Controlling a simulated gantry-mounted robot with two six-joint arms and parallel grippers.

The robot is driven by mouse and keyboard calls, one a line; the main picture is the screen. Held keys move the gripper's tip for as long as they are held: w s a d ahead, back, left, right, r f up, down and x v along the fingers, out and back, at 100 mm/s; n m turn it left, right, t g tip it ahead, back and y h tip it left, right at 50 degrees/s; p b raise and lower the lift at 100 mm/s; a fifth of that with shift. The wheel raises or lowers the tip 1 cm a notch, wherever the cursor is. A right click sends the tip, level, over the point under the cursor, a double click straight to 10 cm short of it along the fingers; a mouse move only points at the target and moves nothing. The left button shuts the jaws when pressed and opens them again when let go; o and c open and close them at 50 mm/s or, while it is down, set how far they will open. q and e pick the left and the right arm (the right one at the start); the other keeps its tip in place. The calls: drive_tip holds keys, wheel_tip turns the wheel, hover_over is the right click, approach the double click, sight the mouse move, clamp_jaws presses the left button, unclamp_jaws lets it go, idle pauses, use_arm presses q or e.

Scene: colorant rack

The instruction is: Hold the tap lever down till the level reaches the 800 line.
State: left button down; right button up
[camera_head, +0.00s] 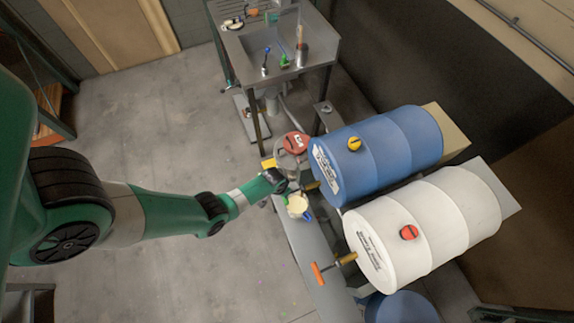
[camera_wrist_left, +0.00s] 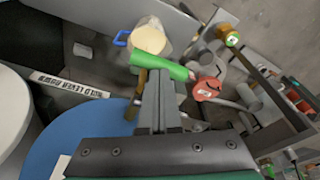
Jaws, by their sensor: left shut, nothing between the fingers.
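The tap lever is a green bar (camera_wrist_left: 158,66) in the left wrist view, at the end of the brass tap (camera_head: 311,186) of the blue barrel (camera_head: 395,143). My left gripper (camera_head: 283,186) is shut and empty; in the left wrist view its fingertips (camera_wrist_left: 157,78) are at the lever and overlap it, though contact is unclear. A pale jug (camera_head: 298,207) with a blue handle stands below the tap. Cream-coloured contents (camera_wrist_left: 149,39) show inside it in the left wrist view. Its graduation marks and the 800 line cannot be read. My right gripper is out of view.
A white barrel (camera_head: 425,226) lies beside the blue one, with an orange-handled tap (camera_head: 318,273). A grey can with a red lid (camera_head: 294,144) stands close beyond the jug. A metal sink bench (camera_head: 325,51) is at the back. The floor at left is open.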

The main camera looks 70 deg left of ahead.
use_arm(q)
drive_tip(key=shift+f, duration=0.35)
drive_tip(key=shift+r, duration=0.1)
drive_tip(key=p+v, duration=0.3)
drive_tip(key=shift+w+a+r, duration=0.2)
drive_tip(key=shift+w+r, duration=0.05)
drive_tip(key=shift+r, duration=0.1)
drive_tip(key=shift+f, duration=0.15)
idle(0.8)
